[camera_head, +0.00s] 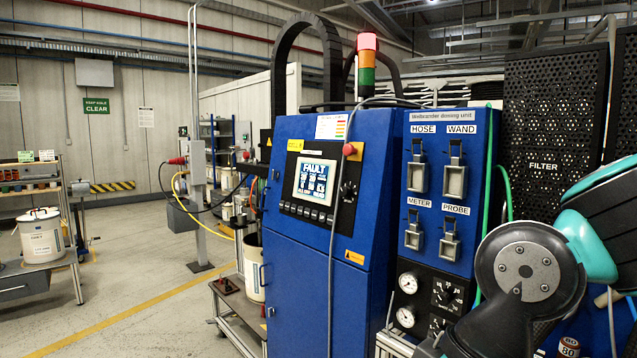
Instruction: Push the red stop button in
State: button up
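The red stop button (349,149) is a small round red knob on a yellow backing, on the front of the blue dosing cabinet (300,285). It sits just right of the screen (315,180), which reads FAULT. A grey cable passes close beside the button. I cannot tell from here whether the button is in or out. Links of my arm fill the lower right, in front of the right-hand panel and well apart from the button. My gripper is not in view.
The right-hand panel (440,190) carries HOSE, WAND, METER and PROBE holders, with gauges (407,283) below. A signal tower (367,60) stands on top, its top segment lit red. A low trolley (235,318) stands left of the cabinet. The floor (130,290) further left is open.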

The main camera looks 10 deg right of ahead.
aim_at(348, 149)
jog(key=u, duration=0.05)
jog(key=i, duration=1.05)
jog(key=u, duration=0.3)
